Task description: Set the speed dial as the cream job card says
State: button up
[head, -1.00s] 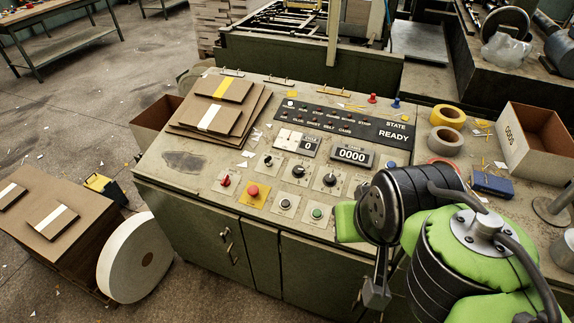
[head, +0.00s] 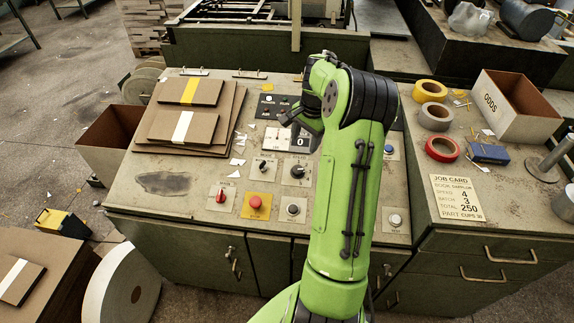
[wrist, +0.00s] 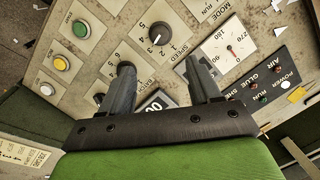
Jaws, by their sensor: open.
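The cream job card (head: 458,198) lies on the right-hand desk and reads speed 4, batch 3, total 250. The speed dial (head: 297,171) is a black knob on the sloping panel. It also shows in the wrist view (wrist: 161,34), just beyond my fingertips, its white pointer toward the picture's lower left; I cannot tell the exact number. One finger overlaps the batch dial (wrist: 125,69) in the wrist view. In the head view my gripper (head: 291,119) is above the panel's display area.
A red knob (head: 221,196), a red button on yellow (head: 255,203) and other buttons surround the dial. Brown board sheets (head: 183,130) lie at the panel's left. Tape rolls (head: 435,117) and an open box (head: 513,105) stand right. My arm hides the panel's right part.

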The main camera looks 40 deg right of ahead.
aim_at(298, 169)
jog(key=f, duration=0.4)
jog(key=w+f+b, duration=0.1)
jog(key=f, duration=0.4)
jog(key=w+f, duration=0.1)
jog(key=f, duration=0.3)
jog(key=shift+f+b, duration=0.3)
jog(key=shift+f, duration=0.1)
jog(key=c, duration=1)
jog(key=shift+c, duration=0.2)
jog(key=m+b, duration=0.1)
jog(key=m, duration=0.2)
jog(key=shift+m+t, duration=0.4)
jog(key=shift+s+a+m+t, duration=0.1)
jog(key=shift+m+t, duration=0.3)
jog(key=shift+m, duration=1.5)
jog(key=shift+h, duration=0.3)
